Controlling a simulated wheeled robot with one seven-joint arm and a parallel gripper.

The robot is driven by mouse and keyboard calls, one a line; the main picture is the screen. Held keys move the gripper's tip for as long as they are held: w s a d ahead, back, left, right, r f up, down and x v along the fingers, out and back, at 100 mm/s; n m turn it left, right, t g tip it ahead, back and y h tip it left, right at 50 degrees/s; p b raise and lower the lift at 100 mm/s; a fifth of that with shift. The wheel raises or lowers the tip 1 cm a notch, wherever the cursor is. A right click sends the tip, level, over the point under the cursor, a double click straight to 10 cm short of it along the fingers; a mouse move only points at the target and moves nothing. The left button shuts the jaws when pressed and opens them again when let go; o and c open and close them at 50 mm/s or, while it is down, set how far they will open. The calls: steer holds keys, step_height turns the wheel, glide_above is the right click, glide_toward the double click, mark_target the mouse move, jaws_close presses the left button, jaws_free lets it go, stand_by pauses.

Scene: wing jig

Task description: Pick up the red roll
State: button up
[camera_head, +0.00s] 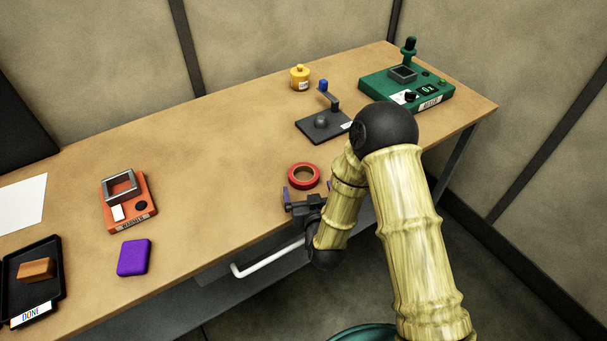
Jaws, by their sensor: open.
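The red roll (291,173) is a flat ring, like a roll of tape, lying on the wooden table near its front edge. The table shows through its round hole. My gripper (306,191) is just in front of the roll, low over the table's front edge. Its two fingers are apart, with the left finger standing clear at the roll's lower left. The right finger is partly hidden by my arm. Nothing shows between the fingers. I cannot tell whether they touch the roll.
Behind the roll stand a black device (312,130), a yellow container (300,76) and a green machine (440,97). To the left are an orange device (145,186), a purple block (134,257) and a black tray (53,247) holding a brown block. A white handle (265,263) juts below the table edge.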

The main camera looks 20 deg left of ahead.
mark_target(307, 185)
steer(key=shift+w+a+f, duration=0.15)
steer(key=shift+w+a, duration=0.1)
steer(key=shift+w, duration=0.25)
steer(key=shift+p+x, duration=0.8)
steer(key=shift+x, duration=1.85)
steer(key=shift+f, duration=0.2)
steer(key=c, duration=1.1)
